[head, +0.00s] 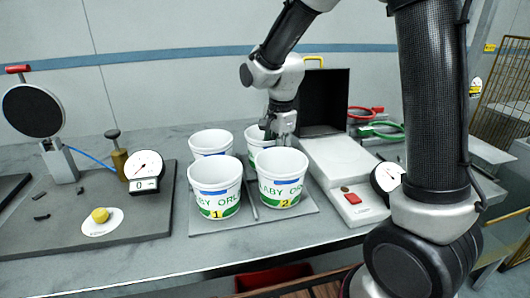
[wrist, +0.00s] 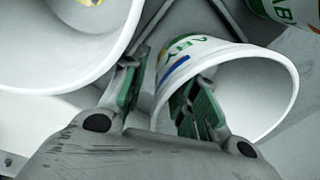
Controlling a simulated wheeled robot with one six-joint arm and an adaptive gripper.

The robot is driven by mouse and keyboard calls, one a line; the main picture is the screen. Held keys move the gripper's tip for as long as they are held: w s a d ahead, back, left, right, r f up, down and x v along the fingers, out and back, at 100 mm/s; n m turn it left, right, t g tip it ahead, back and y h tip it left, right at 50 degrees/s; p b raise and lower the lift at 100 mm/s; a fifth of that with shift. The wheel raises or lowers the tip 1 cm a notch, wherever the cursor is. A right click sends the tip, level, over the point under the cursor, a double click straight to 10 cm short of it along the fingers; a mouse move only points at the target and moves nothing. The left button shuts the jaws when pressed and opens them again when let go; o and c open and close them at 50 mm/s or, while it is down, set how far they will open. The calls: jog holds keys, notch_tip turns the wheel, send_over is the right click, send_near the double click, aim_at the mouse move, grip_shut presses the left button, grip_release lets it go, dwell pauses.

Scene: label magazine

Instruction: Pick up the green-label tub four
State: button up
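Several white tubs stand on a grey tray (head: 303,213). The back right tub (head: 254,151), with a bit of green label showing, is mostly hidden behind tub 2 and my gripper; I cannot read its number. My gripper (head: 279,137) is lowered at this tub's rim. In the wrist view, the tub (wrist: 262,88) is at the right, and my gripper (wrist: 160,90) is open astride its wall, one finger outside and one inside. Tub 1 (head: 215,187) and tub 2 (head: 283,177) stand in front with green lettering and blue bands. The back left tub (head: 211,141) has a blue band.
A white machine with a red button (head: 352,198) and a raised black panel (head: 325,98) stands close right of the tray. A gauge fixture with a yellow knob (head: 100,215) is at the left. Neighbouring tubs stand close to my gripper.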

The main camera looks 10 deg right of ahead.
grip_shut()
jog(key=shift+r, duration=0.1)
